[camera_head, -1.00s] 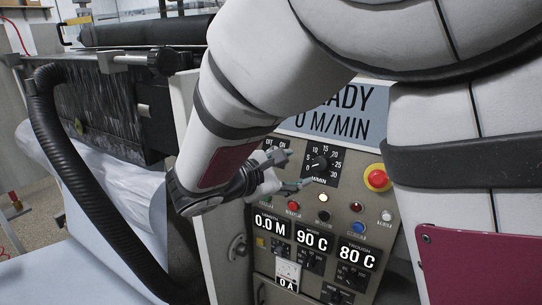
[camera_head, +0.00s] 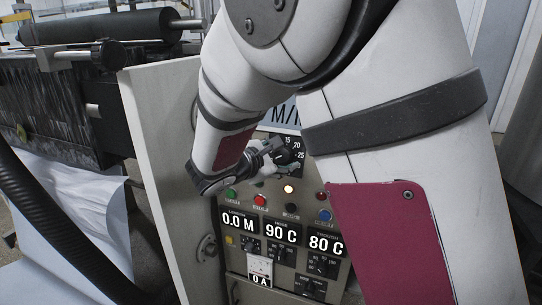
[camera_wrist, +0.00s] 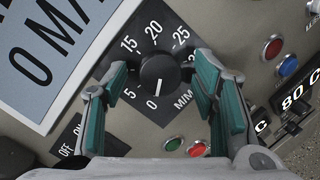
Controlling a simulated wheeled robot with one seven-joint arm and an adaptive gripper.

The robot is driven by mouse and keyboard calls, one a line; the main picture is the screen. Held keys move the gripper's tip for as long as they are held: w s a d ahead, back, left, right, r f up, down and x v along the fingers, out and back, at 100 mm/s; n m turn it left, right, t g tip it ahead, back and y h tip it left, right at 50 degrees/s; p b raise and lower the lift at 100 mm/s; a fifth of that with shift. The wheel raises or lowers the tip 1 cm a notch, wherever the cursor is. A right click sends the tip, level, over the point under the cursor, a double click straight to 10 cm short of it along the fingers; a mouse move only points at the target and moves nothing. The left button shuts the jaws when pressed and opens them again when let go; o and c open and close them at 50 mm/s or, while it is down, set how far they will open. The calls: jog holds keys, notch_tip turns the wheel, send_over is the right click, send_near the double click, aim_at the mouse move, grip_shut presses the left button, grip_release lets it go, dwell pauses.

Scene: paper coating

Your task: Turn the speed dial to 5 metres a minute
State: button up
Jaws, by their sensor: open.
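The speed dial is a round black knob (camera_wrist: 160,74) on a black plate marked from 0 upward in the wrist view. Its white line points at about 0. My gripper (camera_wrist: 161,82) is open, with one teal-padded finger on either side of the knob and a visible gap on both sides. I cannot tell how deep the fingertips reach along the knob. In the head view the dial (camera_head: 288,156) is partly covered by my gripper (camera_head: 281,158). A display (camera_wrist: 40,60) above it reads 0 M/MIN, cut off by the frame edge.
Below the dial are green (camera_head: 231,194), red (camera_head: 260,201) and blue (camera_head: 325,215) buttons and a lit lamp (camera_head: 289,188). Readouts (camera_head: 281,233) show 0.0 M, 90 C and 80 C. An open cabinet door (camera_head: 160,170) stands left of the panel, with a black hose (camera_head: 50,240) farther left.

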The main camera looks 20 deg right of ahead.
jog(key=c, duration=1.2)
jog(key=shift+o, duration=0.2)
jog(key=shift+m+b, duration=0.35)
jog(key=shift+m, duration=0.05)
jog(key=m+b, duration=0.2)
jog(key=shift+f+m+g, duration=0.1)
jog(key=shift+m+g, duration=0.3)
jog(key=shift+m+g+y+b, duration=0.3)
jog(key=shift+m+g+b, duration=0.1)
jog(key=shift+m+b, duration=1.7)
jog(key=o, duration=1.2)
jog(key=shift+c, duration=0.2)
